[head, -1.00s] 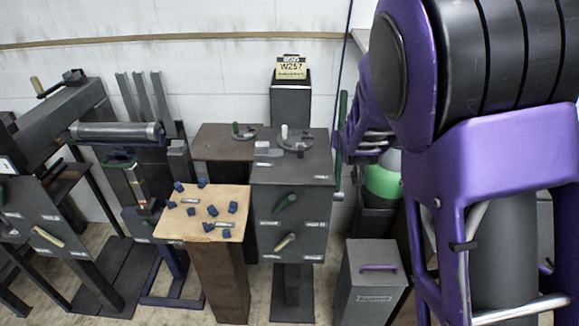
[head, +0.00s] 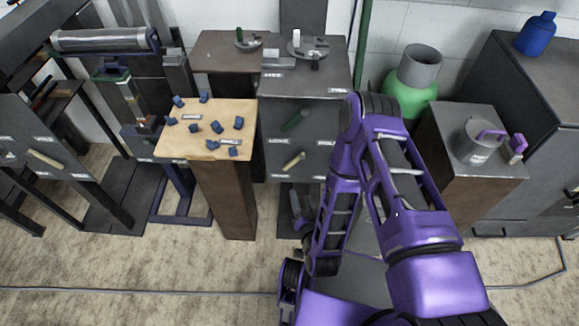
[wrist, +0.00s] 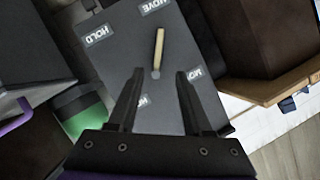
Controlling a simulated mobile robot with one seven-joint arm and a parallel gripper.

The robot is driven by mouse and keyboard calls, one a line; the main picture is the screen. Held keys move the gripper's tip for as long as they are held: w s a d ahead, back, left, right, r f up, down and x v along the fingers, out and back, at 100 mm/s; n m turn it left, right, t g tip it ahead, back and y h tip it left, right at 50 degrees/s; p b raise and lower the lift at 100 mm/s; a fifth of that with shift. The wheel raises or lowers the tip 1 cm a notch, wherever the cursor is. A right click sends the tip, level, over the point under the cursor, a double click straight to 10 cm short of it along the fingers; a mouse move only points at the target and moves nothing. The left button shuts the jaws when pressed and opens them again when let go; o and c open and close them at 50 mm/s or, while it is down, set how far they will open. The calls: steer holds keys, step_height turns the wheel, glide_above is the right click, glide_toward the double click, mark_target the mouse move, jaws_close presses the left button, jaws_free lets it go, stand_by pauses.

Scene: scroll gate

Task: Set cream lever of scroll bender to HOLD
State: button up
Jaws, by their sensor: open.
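The scroll bender (head: 272,128) is the dark cabinet at the centre of the head view, with a green lever (head: 294,121) above the cream lever (head: 293,161) on its front. The wrist view shows this front roughly upside down. There the cream lever (wrist: 159,47) runs from its round pivot towards the MOVE label (wrist: 152,6), away from the HOLD label (wrist: 100,35). My gripper (wrist: 160,72) is open and empty, its fingertips either side of the pivot in the picture. The gap to the panel cannot be told. The green lever is not visible in the wrist view.
A wooden-topped stand (head: 180,149) with several blue pieces is left of the bender. A green cylinder (head: 408,97) and a box with a metal pot (head: 477,143) are at the right. Another cream lever (head: 45,160) is on a machine at far left. Floor in front is open.

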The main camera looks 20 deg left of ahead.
mark_target(290, 166)
steer(key=shift+m, duration=0.3)
steer(key=b+x, duration=0.2)
steer(key=x, duration=1.4)
steer(key=shift+w+a+f+b, duration=0.1)
steer(key=shift+w+f+b, duration=0.15)
steer(key=shift+b, duration=0.1)
jaws_close()
stand_by(0.5)
